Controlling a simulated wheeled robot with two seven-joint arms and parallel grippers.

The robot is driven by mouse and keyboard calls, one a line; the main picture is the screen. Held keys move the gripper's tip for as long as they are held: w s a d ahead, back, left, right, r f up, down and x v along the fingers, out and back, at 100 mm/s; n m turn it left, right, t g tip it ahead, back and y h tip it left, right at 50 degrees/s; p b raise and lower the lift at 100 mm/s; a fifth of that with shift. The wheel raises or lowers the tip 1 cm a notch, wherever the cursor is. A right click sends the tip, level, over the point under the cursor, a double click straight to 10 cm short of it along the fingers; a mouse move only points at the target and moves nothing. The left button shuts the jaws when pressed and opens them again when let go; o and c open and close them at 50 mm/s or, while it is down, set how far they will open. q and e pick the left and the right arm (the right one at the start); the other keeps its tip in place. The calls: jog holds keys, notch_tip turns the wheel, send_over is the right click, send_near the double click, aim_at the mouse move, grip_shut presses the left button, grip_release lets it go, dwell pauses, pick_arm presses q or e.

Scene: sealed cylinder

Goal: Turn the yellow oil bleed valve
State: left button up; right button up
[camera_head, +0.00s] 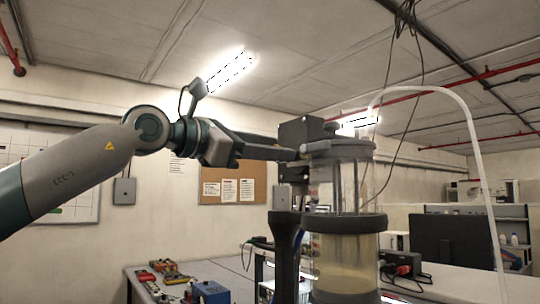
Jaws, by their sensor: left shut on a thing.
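The sealed cylinder (345,175) stands upright right of centre, with a clear upper part, a dark middle band and pale yellowish liquid below. My left arm comes in from the left, and my left gripper (296,153) reaches the left edge of the cylinder's grey lid (340,147). Its fingers are shut on a small part at that edge, mostly hidden by the fingertips. A small pale knob (304,148) shows right at the tips. No clearly yellow valve can be made out, so I cannot tell whether this part is it. My right gripper is not in view.
A dark box (301,131) sits just above the fingertips beside the lid. A pale hose (470,115) arches to the right, and thin cables hang from the ceiling. A table (235,270) with tools and a blue box (209,292) lies below left. A dark monitor (452,240) stands right.

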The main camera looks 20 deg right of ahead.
pick_arm(q)
jog(key=shift+s+d+r+m+p, duration=0.1)
jog(key=shift+s+m, duration=0.2)
jog(key=shift+m, duration=1.7)
jog(key=shift+s+d+r+m+p, duration=0.15)
jog(key=shift+s+m, duration=0.15)
jog(key=shift+m, duration=1.7)
jog(key=shift+s+d+f+m+p, duration=0.1)
jog(key=shift+s+m, duration=0.2)
jog(key=shift+m, duration=1.7)
jog(key=o, duration=1)
jog(key=shift+o, duration=0.2)
jog(key=shift+a, duration=0.1)
